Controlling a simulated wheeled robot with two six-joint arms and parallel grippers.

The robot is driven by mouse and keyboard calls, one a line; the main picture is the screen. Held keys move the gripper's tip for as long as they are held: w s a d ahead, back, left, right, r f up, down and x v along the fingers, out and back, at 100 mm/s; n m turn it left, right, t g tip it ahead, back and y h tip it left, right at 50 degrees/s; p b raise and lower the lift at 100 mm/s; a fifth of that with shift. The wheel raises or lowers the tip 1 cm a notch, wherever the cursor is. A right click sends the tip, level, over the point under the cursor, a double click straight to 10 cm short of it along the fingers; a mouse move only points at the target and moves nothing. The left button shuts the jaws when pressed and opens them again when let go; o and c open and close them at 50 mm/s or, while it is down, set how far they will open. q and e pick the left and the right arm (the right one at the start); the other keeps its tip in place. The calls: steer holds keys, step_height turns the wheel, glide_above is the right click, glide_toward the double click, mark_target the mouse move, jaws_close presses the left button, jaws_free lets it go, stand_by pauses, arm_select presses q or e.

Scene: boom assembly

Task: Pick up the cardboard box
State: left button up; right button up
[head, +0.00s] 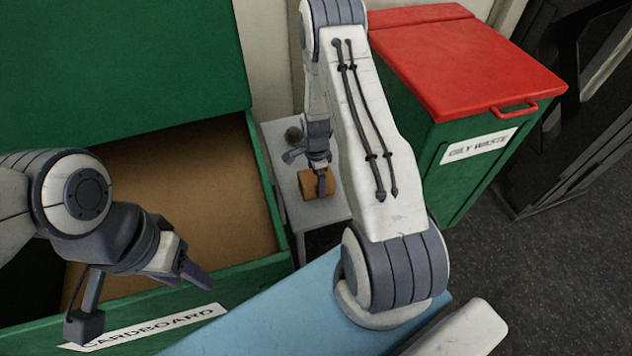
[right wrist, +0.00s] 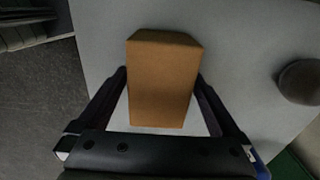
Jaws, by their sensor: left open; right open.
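The small brown cardboard box (head: 306,184) sits on a grey stand between the green bins in the head view. In the right wrist view the box (right wrist: 162,82) lies between the two fingers of my right gripper (right wrist: 161,90). A gap shows on both sides near the finger bases; contact at the tips is hard to tell. In the head view my right gripper (head: 321,178) is over the box and hides part of it. My left gripper (head: 192,272) is open and empty above the front of the cardboard bin.
A dark round object (head: 293,134) stands on the grey stand (head: 284,153) near the box. The green bin labelled CARDBOARD (head: 262,272) is open at left. The red-lidded OILY WASTE bin (head: 462,62) is shut at right. Open floor (head: 540,270) lies at lower right.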

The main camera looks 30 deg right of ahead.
steer(key=c, duration=1.2)
steer(key=shift+o, duration=0.2)
